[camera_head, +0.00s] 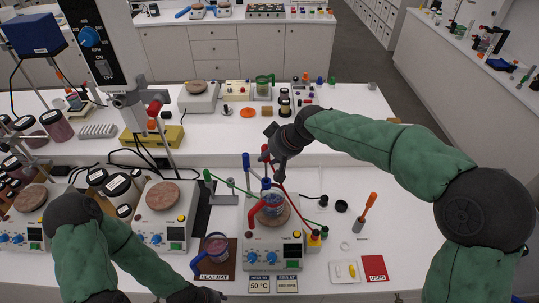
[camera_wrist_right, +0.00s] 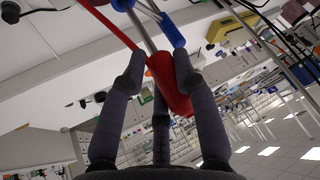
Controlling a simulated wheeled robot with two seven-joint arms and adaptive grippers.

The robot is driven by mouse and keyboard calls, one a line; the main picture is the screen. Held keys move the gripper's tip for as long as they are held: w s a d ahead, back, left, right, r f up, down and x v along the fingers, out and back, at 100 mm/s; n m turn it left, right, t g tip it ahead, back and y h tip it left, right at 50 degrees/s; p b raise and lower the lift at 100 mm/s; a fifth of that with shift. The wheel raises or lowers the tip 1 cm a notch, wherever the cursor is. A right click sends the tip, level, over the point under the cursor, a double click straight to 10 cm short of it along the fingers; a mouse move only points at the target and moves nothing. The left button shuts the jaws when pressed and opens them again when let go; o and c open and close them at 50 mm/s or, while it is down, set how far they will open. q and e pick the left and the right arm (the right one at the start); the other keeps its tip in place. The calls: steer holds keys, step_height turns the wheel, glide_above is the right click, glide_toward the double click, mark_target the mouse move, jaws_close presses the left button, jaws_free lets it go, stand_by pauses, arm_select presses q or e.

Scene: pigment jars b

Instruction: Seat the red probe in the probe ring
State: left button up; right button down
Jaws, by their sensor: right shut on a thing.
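My right gripper (camera_head: 273,158) is above the front hotplate (camera_head: 289,247) and shut on the red probe (camera_head: 265,150). In the right wrist view the fingers (camera_wrist_right: 157,75) close around the probe's thick red body (camera_wrist_right: 169,84). A metal rod and a blue part (camera_wrist_right: 171,30) pass close to it. In the head view a small blue piece (camera_head: 266,183) sits over a beaker (camera_head: 273,206) on the hotplate; I cannot tell for sure whether it is the probe ring. The probe's lower end is unclear. My left gripper (camera_head: 207,295) is low at the bottom edge, its fingers unclear.
A blue-handled beaker (camera_head: 216,247) stands on the brown heat mat left of the hotplate. A stand with a green-ended rod (camera_head: 208,176) is behind. An orange-handled tool (camera_head: 370,200) stands at right.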

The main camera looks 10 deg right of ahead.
mark_target(267, 178)
steer(key=shift+f+b, duration=3.7)
steer(key=shift+f, duration=1.15)
steer(key=c, duration=1.1)
jaws_free()
steer(key=shift+o, duration=1.1)
steer(key=v, duration=1.2)
steer(key=shift+d, duration=0.1)
